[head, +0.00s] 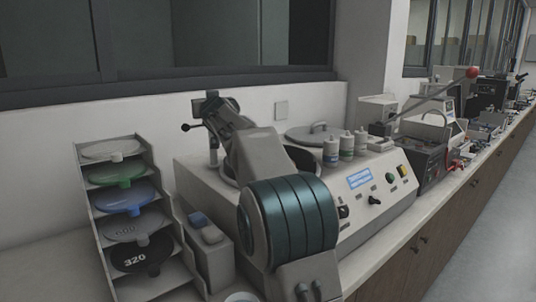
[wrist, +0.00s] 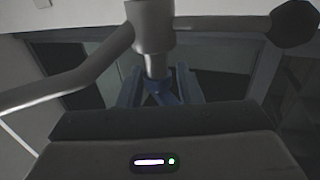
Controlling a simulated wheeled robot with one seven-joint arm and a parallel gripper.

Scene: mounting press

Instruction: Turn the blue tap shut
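The blue tap (wrist: 161,93) shows in the wrist view, dark blue, just below a vertical metal pipe (wrist: 151,30). My gripper (wrist: 159,88) is open, with one finger on each side of the tap. A gap seems to show between each finger and the tap; I cannot tell whether either finger touches it. In the head view my arm reaches over the grinding machine (head: 376,218) toward its back left, and I cannot make out the tap there.
A bent metal arm (wrist: 95,75) and a dark round knob (wrist: 294,22) flank the pipe. A rack of coloured discs (head: 92,215) stands at left. Several white bottles (head: 346,146) stand on the machine. A red-knobbed lever press (head: 432,160) is farther right.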

